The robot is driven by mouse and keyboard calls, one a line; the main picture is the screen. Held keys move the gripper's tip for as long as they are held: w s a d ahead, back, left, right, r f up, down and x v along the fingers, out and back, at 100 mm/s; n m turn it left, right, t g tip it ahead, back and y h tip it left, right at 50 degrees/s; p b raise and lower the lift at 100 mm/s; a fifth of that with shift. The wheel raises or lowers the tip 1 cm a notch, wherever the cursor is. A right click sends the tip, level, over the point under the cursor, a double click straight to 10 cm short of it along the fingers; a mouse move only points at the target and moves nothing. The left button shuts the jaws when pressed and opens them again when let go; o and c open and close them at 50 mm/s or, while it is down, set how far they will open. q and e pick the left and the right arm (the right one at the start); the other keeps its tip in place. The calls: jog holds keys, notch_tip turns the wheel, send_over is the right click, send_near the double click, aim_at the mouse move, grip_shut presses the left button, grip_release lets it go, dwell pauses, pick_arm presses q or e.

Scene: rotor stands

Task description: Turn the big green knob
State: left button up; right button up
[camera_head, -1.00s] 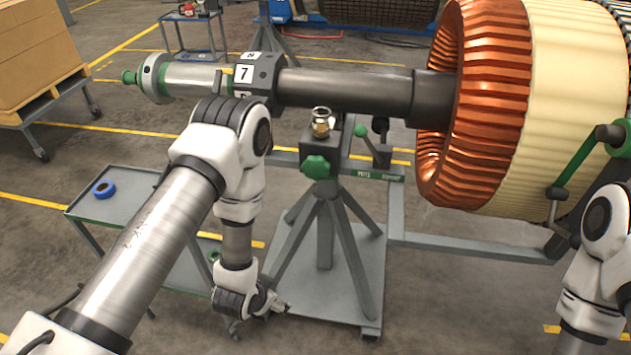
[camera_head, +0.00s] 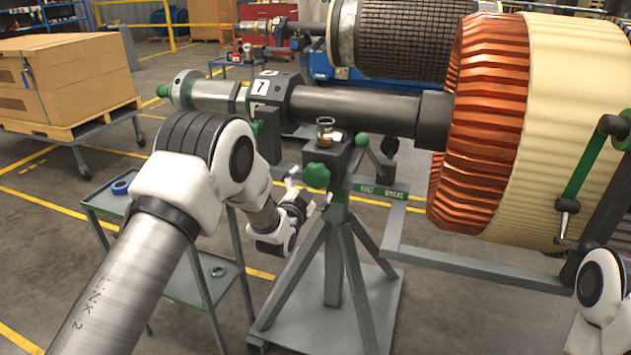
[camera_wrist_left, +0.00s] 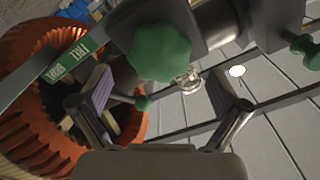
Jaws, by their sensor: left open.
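The big green knob (camera_head: 316,175) is lobed and sits on the front of the dark block on top of the rotor stand. In the left wrist view the knob (camera_wrist_left: 160,52) faces me, a little above the gap between my fingers. My left gripper (camera_head: 307,193) is open and empty, just in front of and slightly below the knob. Its two fingers (camera_wrist_left: 160,88) show spread apart in the wrist view, and I see no contact with the knob. My right arm shows at the right edge of the head view, but its gripper is out of view.
A lever with a small green ball (camera_head: 361,139) stands right of the block, and a glass cup (camera_head: 325,130) sits on it. The dark shaft (camera_head: 350,108) and copper-ended rotor (camera_head: 480,125) lie above and right. A grey cart (camera_head: 104,201) stands to the left.

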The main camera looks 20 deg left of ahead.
aim_at(315, 179)
pick_arm(q)
jog(key=w, duration=0.4)
jog(key=shift+w+f, duration=0.15)
jog(key=shift+f, duration=0.05)
jog(key=shift+r, duration=0.1)
jog(key=c, duration=1.2)
jog(key=shift+o, duration=0.2)
jog(key=shift+n, duration=0.4)
